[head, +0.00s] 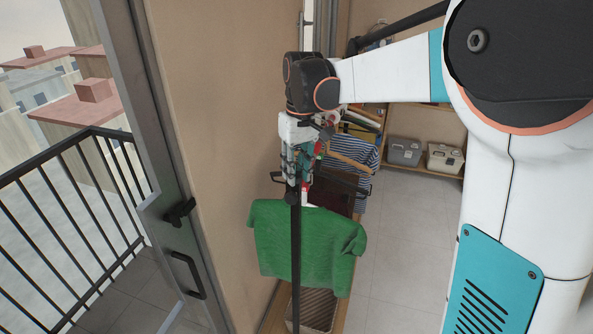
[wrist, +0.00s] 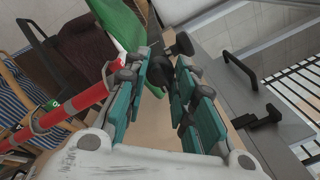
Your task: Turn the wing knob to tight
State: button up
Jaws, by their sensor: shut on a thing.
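My gripper (head: 294,190) is at the upright of a dark clothes stand (head: 296,245), above a green shirt. In the wrist view my gripper (wrist: 165,65) has its teal-padded fingers closed around a small black part, which I take to be the wing knob (wrist: 160,71). A round black end (wrist: 182,43) shows just beyond the fingertips. The fingers hide much of the knob, so its turn angle cannot be told. A red and white tube (wrist: 72,112) with a green mark (wrist: 53,103) runs beside the fingers at left.
The green shirt (head: 305,240) hangs right below my gripper. Striped (head: 350,165) and dark brown garments (head: 331,190) hang behind. A grey door frame with a black latch (head: 180,210) stands at left, before a balcony railing (head: 70,200). Bins (head: 404,152) sit on a back shelf. Floor at right is clear.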

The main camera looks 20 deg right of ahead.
jog(key=shift+n, duration=0.4)
jog(key=o, duration=1.1)
jog(key=shift+c, duration=0.2)
jog(key=shift+r, duration=0.1)
notch_tip(320, 180, up, 12)
jog(key=shift+w+d, duration=0.15)
jog(key=shift+d, duration=0.2)
jog(key=s+f+m+t+b, duration=0.1)
jog(key=s+f+t+b, duration=0.1)
jog(key=s+f+b, duration=0.5)
jog(key=s+f+m+t+b, duration=0.1)
jog(key=s+f+b, duration=0.6)
jog(key=f, duration=0.8)
jog(key=s+f+m+t+b, duration=0.1)
jog(key=s+f+t+b, duration=0.3)
jog(key=s+f+b, duration=0.3)
notch_tip(320, 180, down, 5)
jog(key=s, duration=0.2)
jog(key=shift+s+a+r+h, duration=0.2)
jog(key=shift+s+a+h, duration=0.2)
